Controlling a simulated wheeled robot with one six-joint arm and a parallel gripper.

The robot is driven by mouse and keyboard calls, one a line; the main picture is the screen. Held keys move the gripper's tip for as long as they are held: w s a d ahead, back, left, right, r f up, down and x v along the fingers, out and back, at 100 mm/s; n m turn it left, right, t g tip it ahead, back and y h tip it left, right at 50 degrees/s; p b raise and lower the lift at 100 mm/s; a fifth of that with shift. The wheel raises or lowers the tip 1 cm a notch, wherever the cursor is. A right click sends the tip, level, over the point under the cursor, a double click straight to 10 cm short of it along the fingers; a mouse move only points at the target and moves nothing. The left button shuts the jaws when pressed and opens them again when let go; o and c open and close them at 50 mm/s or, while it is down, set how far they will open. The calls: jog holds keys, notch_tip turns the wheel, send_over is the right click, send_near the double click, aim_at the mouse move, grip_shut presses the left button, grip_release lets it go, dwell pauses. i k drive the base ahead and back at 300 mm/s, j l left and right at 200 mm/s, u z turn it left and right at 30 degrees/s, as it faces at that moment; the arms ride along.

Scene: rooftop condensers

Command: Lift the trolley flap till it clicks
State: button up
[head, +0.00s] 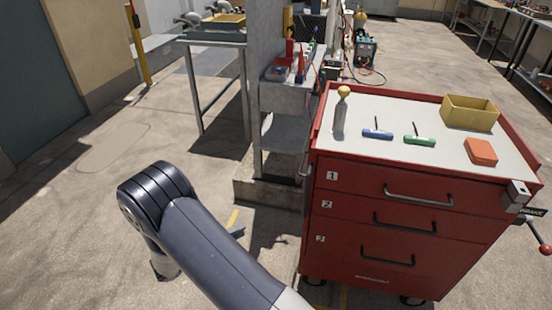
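The red trolley (340,228) stands at the right, with a pale top and numbered drawers, each with a dark bar handle. The drawers look shut. I cannot make out a flap for certain; one may be hanging on a side hidden from this view. A small grey metal fitting (518,192) sits at the trolley's front right top corner. Beside it is a lever marked BRAKE with a red ball knob (545,250). My arm rises from the bottom to the left of the trolley, apart from it.
On the trolley top are a yellow bin (469,113), an orange block (480,151), blue (377,134) and green (419,140) T-handled tools and a yellow-knobbed grey cylinder (340,112). A grey post and shelf (283,133) stand close behind left. Open floor (60,240) lies left.

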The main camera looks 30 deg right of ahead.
aim_at(312, 138)
jog(key=i+j+z, duration=0.1)
jog(key=i+z, duration=0.25)
jog(key=i+j+z, duration=0.1)
jog(key=z, duration=0.25)
jog(key=i+j+z, duration=0.15)
jog(key=i, duration=0.15)
jog(key=i+j+z, duration=0.15)
jog(key=i+l, duration=0.05)
jog(key=i, duration=0.05)
